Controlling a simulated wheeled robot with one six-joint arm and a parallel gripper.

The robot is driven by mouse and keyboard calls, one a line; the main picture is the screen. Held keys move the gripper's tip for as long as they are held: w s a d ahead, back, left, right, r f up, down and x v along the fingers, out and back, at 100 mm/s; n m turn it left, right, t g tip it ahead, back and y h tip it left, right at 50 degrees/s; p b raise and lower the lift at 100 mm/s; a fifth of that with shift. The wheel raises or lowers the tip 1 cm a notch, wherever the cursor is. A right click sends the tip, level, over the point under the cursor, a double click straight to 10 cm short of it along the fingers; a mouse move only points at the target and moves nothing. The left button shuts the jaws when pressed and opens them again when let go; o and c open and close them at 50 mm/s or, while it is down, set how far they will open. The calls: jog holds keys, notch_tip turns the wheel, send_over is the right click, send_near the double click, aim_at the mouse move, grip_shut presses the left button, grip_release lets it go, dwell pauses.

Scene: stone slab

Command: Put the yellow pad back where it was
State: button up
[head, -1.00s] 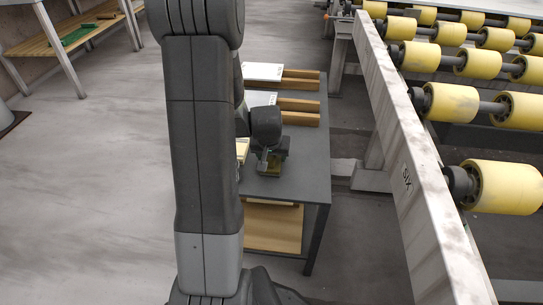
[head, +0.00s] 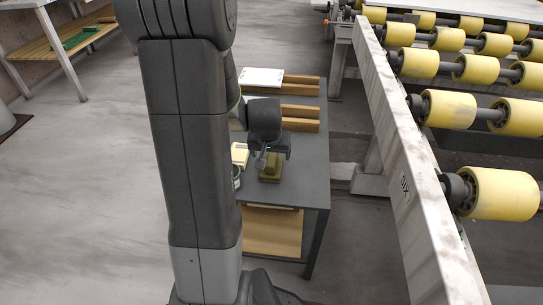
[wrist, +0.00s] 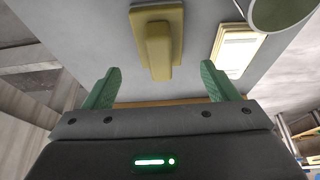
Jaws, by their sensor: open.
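The yellow pad (head: 271,168), an olive-yellow block with a raised handle, lies on the dark grey table top (head: 305,180). In the wrist view the pad (wrist: 157,40) lies flat beyond my fingertips, its handle facing me and centred between them. My gripper (wrist: 160,68) is open, its two green fingers spread wide and nothing between them. In the head view my gripper (head: 264,155) is just above and beside the pad, partly covering it. The fingers look apart from the pad.
A cream-and-white block (wrist: 237,48) and a round grey-green cup (wrist: 280,10) stand right of the pad in the wrist view. Wooden bars (head: 300,112) lie at the table's back. A roller conveyor (head: 400,120) runs along the right. The table's front right is clear.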

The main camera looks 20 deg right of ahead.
jog(key=shift+p+v, duration=0.5)
jog(key=shift+v, duration=2.2)
